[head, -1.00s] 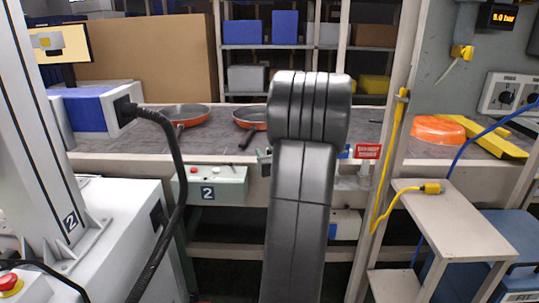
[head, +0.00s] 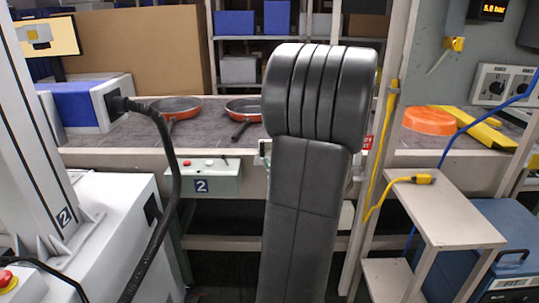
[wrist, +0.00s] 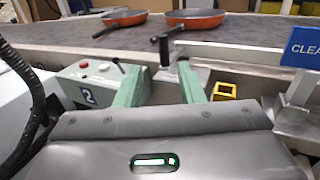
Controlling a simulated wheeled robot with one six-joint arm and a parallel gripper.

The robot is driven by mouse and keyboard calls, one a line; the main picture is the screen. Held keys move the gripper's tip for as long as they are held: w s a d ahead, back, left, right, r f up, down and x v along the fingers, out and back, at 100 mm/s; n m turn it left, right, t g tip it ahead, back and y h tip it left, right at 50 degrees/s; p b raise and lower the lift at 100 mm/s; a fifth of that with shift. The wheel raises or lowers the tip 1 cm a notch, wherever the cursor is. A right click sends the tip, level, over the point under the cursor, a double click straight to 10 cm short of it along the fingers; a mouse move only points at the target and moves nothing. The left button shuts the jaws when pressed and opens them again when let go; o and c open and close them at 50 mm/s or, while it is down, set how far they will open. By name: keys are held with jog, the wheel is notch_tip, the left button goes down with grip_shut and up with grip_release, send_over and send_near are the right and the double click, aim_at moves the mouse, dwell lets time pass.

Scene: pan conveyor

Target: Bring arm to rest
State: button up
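My arm (head: 305,180) stands folded in the middle of the head view, its dark grey links rising close to the camera. My gripper is hidden behind it there. In the wrist view my gripper (wrist: 162,88) shows two green fingers spread apart with nothing held between them. Beyond the fingertips a black upright handle (wrist: 165,52) stands on a grey block at the conveyor's front edge; it looks apart from the fingers.
Two orange-rimmed pans (head: 176,108) (head: 243,108) lie on the conveyor (head: 130,135). A control box (head: 212,178) hangs on its front. A white machine (head: 120,225) stands at left.

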aim_at(262, 147)
jog(key=shift+s+d, duration=0.25)
jog(key=shift+s, duration=0.45)
jog(key=shift+w, duration=0.15)
jog(key=x, duration=1.3)
jog(key=shift+b, duration=0.3)
jog(key=shift+w, duration=0.45)
jog(key=shift+s+d+p, duration=0.1)
jog(key=shift+d+p, duration=0.5)
jog(key=shift+d, duration=0.05)
jog(key=shift+a, duration=0.1)
